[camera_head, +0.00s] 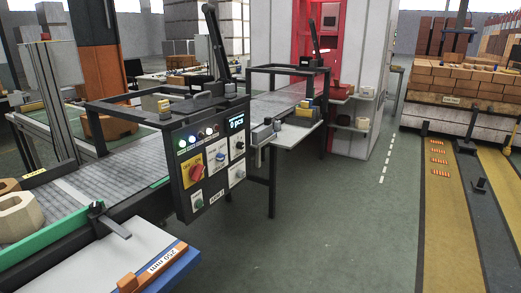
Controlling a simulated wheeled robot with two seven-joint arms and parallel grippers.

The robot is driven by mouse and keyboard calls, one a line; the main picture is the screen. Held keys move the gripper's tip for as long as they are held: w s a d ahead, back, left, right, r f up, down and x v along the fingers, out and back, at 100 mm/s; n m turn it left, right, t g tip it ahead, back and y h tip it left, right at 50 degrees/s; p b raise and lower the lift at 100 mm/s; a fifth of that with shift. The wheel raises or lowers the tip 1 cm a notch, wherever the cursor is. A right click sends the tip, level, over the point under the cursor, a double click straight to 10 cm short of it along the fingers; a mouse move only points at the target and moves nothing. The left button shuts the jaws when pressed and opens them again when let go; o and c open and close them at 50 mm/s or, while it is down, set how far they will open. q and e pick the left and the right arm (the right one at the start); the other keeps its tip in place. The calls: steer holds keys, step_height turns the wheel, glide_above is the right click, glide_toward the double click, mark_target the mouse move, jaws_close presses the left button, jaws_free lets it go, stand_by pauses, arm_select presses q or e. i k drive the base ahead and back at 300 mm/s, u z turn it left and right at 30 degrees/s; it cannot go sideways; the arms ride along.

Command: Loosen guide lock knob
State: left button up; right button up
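A black knob (97,208) stands on a dark clamp bracket at the front edge of the conveyor, likely the guide lock knob. The bracket arm (114,228) reaches toward the lower right. A green guide rail (45,240) runs along the belt's near side beside the knob. I cannot tell from the picture how tight the knob is. Neither of my grippers is in view.
A conveyor (120,160) carries a tan hollow block (18,215). A control panel (207,165) with a red rotary switch hangs right of the knob. An orange gauge (150,268) marked 250 mm lies on a white, blue-edged surface in front. Green floor (310,230) is clear.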

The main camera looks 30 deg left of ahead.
mark_target(96, 207)
steer(key=i, duration=0.75)
steer(key=u, duration=2.1)
